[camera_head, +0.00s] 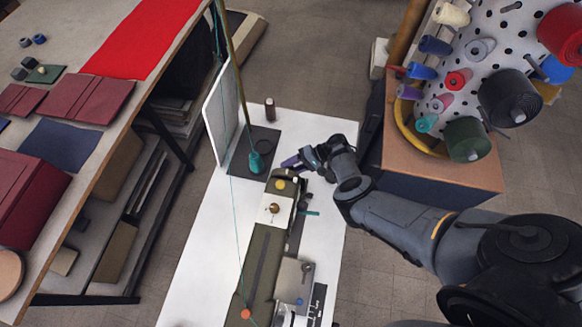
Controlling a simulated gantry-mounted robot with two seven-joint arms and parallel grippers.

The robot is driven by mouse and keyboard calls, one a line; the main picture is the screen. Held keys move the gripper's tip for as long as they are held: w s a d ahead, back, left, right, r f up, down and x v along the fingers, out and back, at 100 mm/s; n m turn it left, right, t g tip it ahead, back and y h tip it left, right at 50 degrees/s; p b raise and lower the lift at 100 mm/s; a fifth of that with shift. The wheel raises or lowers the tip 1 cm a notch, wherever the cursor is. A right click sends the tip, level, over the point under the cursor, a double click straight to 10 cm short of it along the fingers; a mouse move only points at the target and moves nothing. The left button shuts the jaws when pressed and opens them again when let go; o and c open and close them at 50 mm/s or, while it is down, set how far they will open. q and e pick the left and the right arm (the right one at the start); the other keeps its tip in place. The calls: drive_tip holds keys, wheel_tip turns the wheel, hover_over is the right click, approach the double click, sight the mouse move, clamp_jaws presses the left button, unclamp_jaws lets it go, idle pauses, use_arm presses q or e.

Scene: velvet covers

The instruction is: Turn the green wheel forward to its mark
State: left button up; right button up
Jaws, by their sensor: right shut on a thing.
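A dark olive-green sewing machine (257,262) stands on a white table. At its far end, beside a yellow dot on its top, is the small dark edge of the green wheel (285,173), mostly hidden and hard to make out. My right gripper (292,162) reaches in from the right to this end. It is shut at the wheel, with a purple-tinted part at its tip. The wheel's mark cannot be made out. My left gripper is not in view.
A teal thread cone (256,162) stands on a dark plate behind the machine, beside a tall pole and thread. A small dark spool (270,109) stands farther back. A pegboard of colored spools (468,138) is at right. A fabric table (100,60) is at left.

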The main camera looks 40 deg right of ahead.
drive_tip(key=t+y+b, duration=0.1)
drive_tip(key=f+n+t+y+b, duration=0.1)
drive_tip(key=b, duration=0.1)
drive_tip(key=shift+d+y, duration=0.1)
drive_tip(key=shift+y, duration=0.3)
drive_tip(key=t+y+b, duration=0.1)
drive_tip(key=b, duration=0.1)
drive_tip(key=shift+s+n+b, duration=0.1)
drive_tip(key=shift+n+b, duration=0.2)
drive_tip(key=shift+t+y+b, duration=0.3)
drive_tip(key=shift+y, duration=0.1)
drive_tip(key=shift+r, duration=0.1)
drive_tip(key=o, duration=1.1)
drive_tip(key=shift+c, duration=0.2)
drive_tip(key=b+v, duration=0.1)
drive_tip(key=v, duration=0.9)
drive_tip(key=shift+s+d, duration=0.2)
drive_tip(key=shift+d, duration=0.15)
